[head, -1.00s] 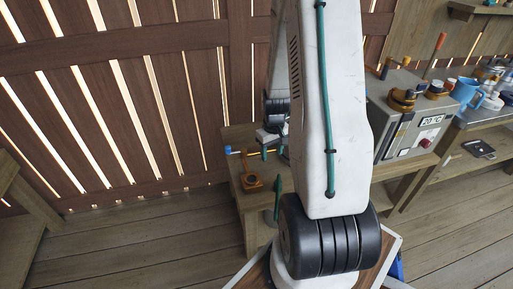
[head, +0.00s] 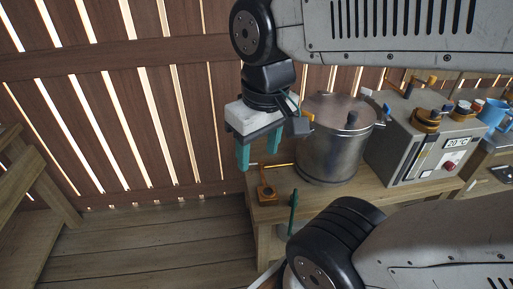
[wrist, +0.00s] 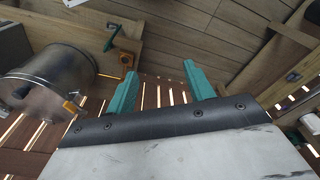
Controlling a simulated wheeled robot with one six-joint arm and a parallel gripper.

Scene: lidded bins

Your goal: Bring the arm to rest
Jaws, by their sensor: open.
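My gripper (head: 258,158) hangs in the air at the upper middle of the head view, left of a lidded metal pot. Its two teal fingers point down and stand apart with nothing between them. In the wrist view my gripper (wrist: 160,85) also shows its teal fingers spread and empty, with the floor planks and wooden fence beyond them. The fingers look clear of the bench and the pot. My arm bends across the right side of the head view and hides part of the bench.
The metal pot (head: 335,145) stands on the wooden bench (head: 350,200), with an orange stand (head: 267,192) and a green upright handle (head: 293,210) near its left end. A grey control box (head: 425,140) is right of the pot. The floor (head: 150,250) at left is clear.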

